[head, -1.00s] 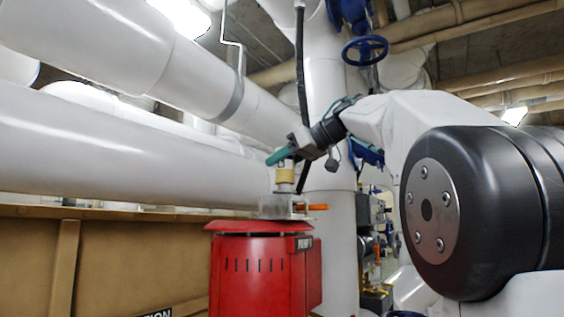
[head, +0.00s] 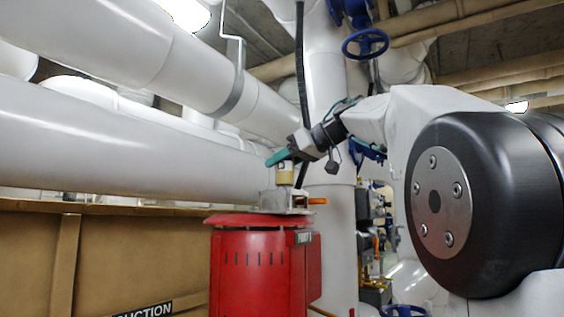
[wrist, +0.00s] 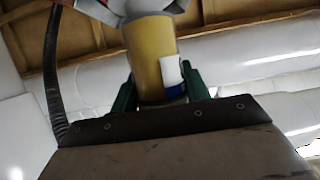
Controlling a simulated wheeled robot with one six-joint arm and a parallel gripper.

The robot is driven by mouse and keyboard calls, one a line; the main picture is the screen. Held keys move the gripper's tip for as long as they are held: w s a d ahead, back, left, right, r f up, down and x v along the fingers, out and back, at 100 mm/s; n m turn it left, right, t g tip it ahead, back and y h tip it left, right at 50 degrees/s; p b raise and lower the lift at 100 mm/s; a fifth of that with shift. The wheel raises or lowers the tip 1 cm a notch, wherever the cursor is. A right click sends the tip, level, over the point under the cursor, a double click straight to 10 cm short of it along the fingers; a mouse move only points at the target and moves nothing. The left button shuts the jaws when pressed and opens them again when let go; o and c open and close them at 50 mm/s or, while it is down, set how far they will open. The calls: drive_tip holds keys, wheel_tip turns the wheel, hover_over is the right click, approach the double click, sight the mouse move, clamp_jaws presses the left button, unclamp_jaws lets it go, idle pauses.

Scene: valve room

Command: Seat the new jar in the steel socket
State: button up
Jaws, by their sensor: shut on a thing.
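The jar (head: 285,174), a yellow-tan cylinder, stands about upright just at the steel socket (head: 285,201) on top of a red housing. In the wrist view the jar (wrist: 152,55) shows a white-and-blue label and sits between green fingers. My gripper (head: 281,158) is shut on the jar's upper part. The socket also shows in the wrist view (wrist: 110,8), cut off by the top edge, beside the jar's far end. The jar's lower end looks level with the socket's top or slightly inside it; I cannot tell whether it is seated.
The red housing (head: 258,270) bears the socket, with an orange handle (head: 318,201) at its right. A large white pipe (head: 110,150) runs close behind and left. A white vertical pipe (head: 332,240) and a blue valve wheel (head: 365,43) stand behind.

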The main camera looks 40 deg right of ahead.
sight(282, 177)
drive_tip(key=shift+f, duration=1.9)
idle(1.1)
idle(0.3)
drive_tip(key=o, duration=1.8)
drive_tip(key=shift+c, duration=0.2)
drive_tip(key=shift+r, duration=3.75)
